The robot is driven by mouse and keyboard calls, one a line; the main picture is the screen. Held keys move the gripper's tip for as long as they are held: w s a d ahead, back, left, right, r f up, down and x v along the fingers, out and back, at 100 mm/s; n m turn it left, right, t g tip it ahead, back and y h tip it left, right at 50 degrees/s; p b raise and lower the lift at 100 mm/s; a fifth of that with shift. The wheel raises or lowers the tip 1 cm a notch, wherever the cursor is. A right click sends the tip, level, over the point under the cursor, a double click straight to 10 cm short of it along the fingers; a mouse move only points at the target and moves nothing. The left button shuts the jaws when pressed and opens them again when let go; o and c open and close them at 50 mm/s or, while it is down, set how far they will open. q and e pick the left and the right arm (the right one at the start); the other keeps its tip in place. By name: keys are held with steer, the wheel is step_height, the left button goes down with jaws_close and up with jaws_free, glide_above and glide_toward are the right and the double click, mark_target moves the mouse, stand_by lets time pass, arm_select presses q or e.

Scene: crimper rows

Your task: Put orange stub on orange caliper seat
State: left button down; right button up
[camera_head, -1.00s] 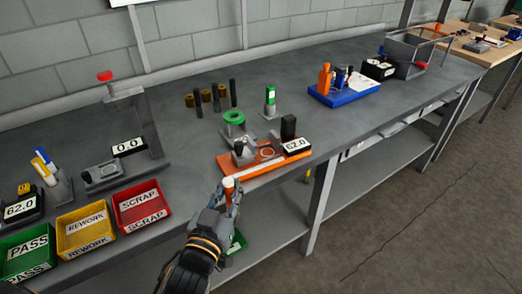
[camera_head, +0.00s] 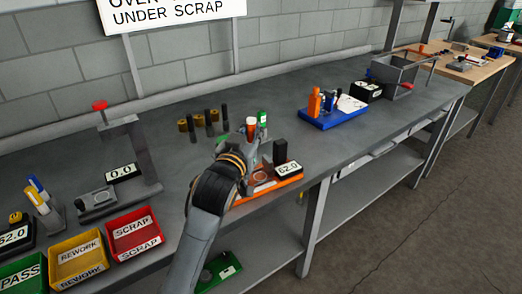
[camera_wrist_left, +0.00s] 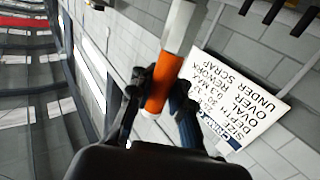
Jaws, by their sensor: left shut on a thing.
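The orange stub (camera_head: 251,124), with a white part, stands roughly upright in my left gripper (camera_head: 249,141). In the left wrist view, the stub (camera_wrist_left: 165,82) is between the two fingers (camera_wrist_left: 158,95), which are shut on it. The orange caliper (camera_head: 283,184) lies near the table's front edge, with a black block and a 62.0 display. My left gripper is above and behind the caliper's left part in the picture. My forearm hides that part, and the seat (camera_head: 261,178) shows only partly. The right gripper is not in view.
A green-topped grey post (camera_head: 262,119) stands close by the stub. Dark pins and brass pieces (camera_head: 198,121) stand behind. A blue tray (camera_head: 333,118) is to the right. Red (camera_head: 134,230) and yellow bins are at the front left. The table between caliper and blue tray is clear.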

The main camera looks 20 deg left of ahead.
arm_select(q)
steer(key=w+f, duration=0.6)
steer(key=f, duration=0.3)
steer(key=shift+w+f, duration=0.15)
steer(key=shift+f, duration=0.05)
steer(key=shift+d+f, duration=0.1)
steer(key=c, duration=1.8)
jaws_free()
steer(key=shift+f, duration=0.15)
steer(key=o, duration=0.6)
